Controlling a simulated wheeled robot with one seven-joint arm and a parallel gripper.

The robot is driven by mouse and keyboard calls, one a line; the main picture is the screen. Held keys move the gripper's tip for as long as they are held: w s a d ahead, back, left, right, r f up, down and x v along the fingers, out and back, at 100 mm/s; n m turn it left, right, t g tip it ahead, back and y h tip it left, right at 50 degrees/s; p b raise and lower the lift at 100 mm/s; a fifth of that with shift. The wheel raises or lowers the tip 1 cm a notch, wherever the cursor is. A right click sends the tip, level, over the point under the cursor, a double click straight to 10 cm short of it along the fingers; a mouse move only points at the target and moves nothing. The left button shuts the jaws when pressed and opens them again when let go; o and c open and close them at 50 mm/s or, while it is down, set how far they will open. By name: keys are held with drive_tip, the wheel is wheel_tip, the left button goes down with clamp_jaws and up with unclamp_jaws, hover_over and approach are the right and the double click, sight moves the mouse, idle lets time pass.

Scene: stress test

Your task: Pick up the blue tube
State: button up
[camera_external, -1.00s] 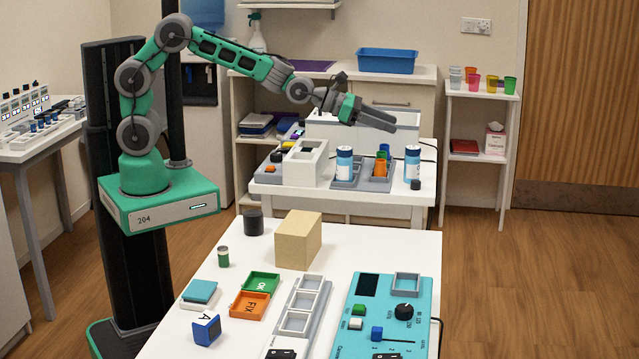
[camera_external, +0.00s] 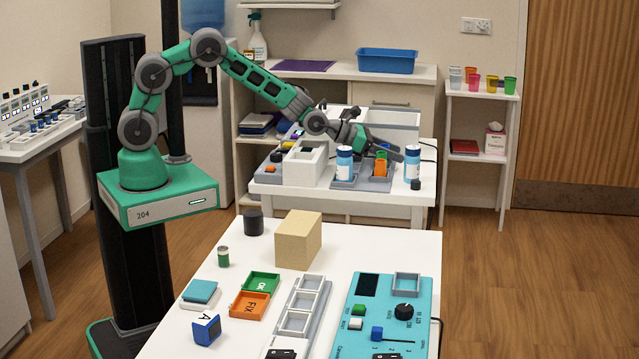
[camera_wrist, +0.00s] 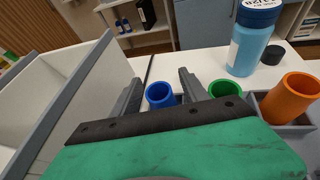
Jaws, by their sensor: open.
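The blue tube (camera_wrist: 160,96) stands open end up in the wrist view, beyond my gripper (camera_wrist: 159,82) and between its two spread fingers. The fingers are open and hold nothing. I cannot tell how deep the tube lies between them. A green tube (camera_wrist: 226,92) stands just right of the right finger, and an orange tube (camera_wrist: 290,98) is further right in a grey holder. In the external view my gripper (camera_external: 394,152) is low over the back table, at the orange tube (camera_external: 380,168) and the green tube (camera_external: 381,154). The blue tube is not clearly visible there.
A blue-and-white bottle (camera_wrist: 248,45) stands behind the green tube. A white open box (camera_wrist: 60,85) rises close on the left in the wrist view. In the external view, bottles (camera_external: 344,163) and (camera_external: 412,163) flank the tubes on the grey tray (camera_external: 345,184). The nearer table holds other items.

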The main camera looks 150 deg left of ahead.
drive_tip(key=shift+c, duration=0.5)
clamp_jaws()
